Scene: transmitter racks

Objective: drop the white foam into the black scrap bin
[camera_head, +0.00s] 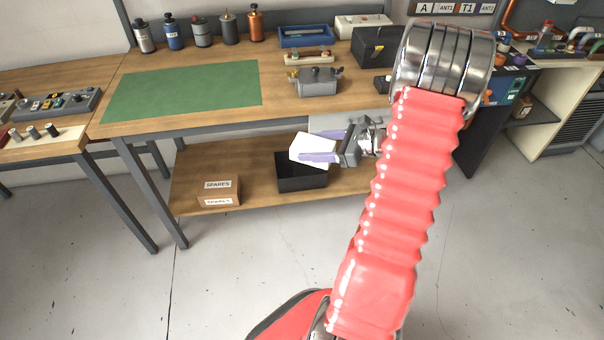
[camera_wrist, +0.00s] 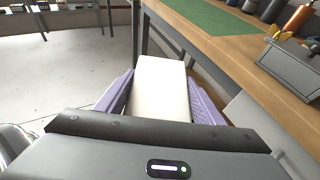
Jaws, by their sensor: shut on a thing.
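The white foam (camera_head: 311,147) is a pale block held between the purple fingers of my gripper (camera_head: 320,146). In the wrist view the foam (camera_wrist: 160,88) sits between both finger pads of my gripper (camera_wrist: 160,98), which is shut on it. The black scrap bin (camera_head: 302,182) is an open box on the lower shelf of the workbench. In the head view the foam and fingers appear above the bin and cover part of its back rim. The height of the foam over the bin is hard to tell. The bin does not show in the wrist view.
The bench top (camera_head: 275,101) with a green mat (camera_head: 185,90) overhangs the lower shelf (camera_head: 255,187). A brown SPARES box (camera_head: 219,190) stands on that shelf, left of the bin. A grey metal device (camera_head: 314,82) stands near the bench's front edge. The floor in front is clear.

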